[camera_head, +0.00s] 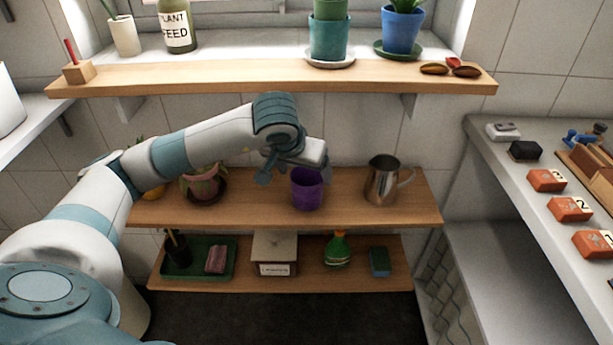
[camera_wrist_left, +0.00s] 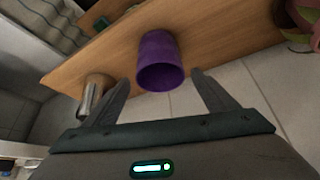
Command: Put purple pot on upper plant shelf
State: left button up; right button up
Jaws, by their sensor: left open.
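The purple pot (camera_head: 307,190) stands upright on the middle wooden shelf (camera_head: 250,209), between a plant pot and a metal pitcher. My left gripper (camera_head: 284,170) is at the pot's upper left in the head view. In the left wrist view the purple pot (camera_wrist_left: 160,62) shows its open rim, ahead of and between the spread fingers of my left gripper (camera_wrist_left: 158,92). The fingers look apart from the pot, and nothing is held. The upper plant shelf (camera_head: 240,76) runs above, with bare wood along its front. My right gripper is not in view.
A metal pitcher (camera_head: 384,181) stands right of the pot; a pink plant pot (camera_head: 203,184) stands left. The upper ledge holds a teal pot (camera_head: 329,40), a blue pot (camera_head: 401,30) and a plant feed bottle (camera_head: 177,27).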

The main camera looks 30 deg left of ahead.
pick_arm(q)
jog(key=v, duration=0.7)
jog(key=shift+s+r, duration=0.15)
jog(key=shift+r, duration=0.15)
